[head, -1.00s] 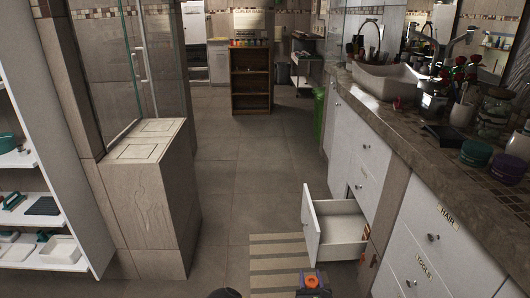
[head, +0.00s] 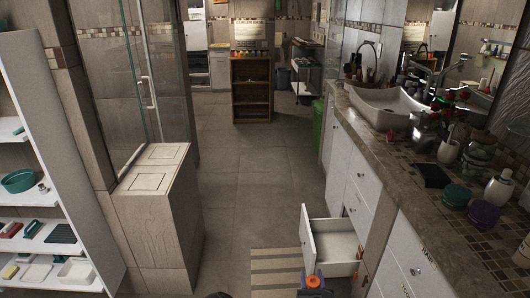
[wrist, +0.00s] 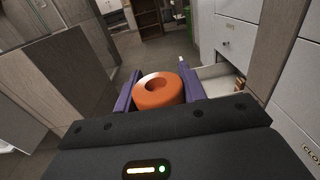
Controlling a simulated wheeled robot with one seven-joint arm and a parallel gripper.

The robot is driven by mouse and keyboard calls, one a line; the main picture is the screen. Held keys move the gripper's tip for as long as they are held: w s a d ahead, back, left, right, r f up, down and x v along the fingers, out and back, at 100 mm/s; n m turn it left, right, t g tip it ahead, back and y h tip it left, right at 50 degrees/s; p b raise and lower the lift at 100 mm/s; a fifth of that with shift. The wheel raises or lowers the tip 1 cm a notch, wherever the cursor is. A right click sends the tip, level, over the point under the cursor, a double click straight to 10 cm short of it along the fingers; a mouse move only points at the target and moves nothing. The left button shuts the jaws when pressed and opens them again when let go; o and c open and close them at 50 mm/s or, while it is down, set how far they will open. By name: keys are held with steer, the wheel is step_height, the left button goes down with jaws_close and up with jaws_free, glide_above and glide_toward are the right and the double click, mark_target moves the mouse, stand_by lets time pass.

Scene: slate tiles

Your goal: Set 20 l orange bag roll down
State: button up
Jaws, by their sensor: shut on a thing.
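The orange bag roll (wrist: 158,91) is a thick ring with a dark hole in its middle. It sits between the two purple fingers of my gripper (wrist: 160,88) in the wrist view, and the fingers are shut on its sides. In the head view the orange roll (head: 312,282) shows only as a small patch at the bottom edge, with my gripper mostly cut off. The roll is held in front of the open white drawer (head: 336,240), apart from it as far as I can see.
A striped mat (head: 276,266) lies on the floor left of the drawer. A counter (head: 395,165) with a sink (head: 385,103) and jars runs along the right. A tiled ledge (head: 155,215) and white shelves (head: 70,200) stand left. The middle floor is clear toward a wooden bookcase (head: 251,90).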

step_height(320, 180, up, 19)
steer(key=s+p, duration=0.2)
steer(key=p, duration=1.4)
steer(key=shift+f, duration=0.2)
steer(key=shift+f, duration=0.1)
steer(key=s+f, duration=0.4)
steer(key=f, duration=0.1)
steer(key=shift+s+f, duration=0.15)
steer(key=shift+f, duration=0.05)
steer(key=shift+r, duration=0.1)
step_height(320, 180, up, 17)
steer(key=p, duration=1.7)
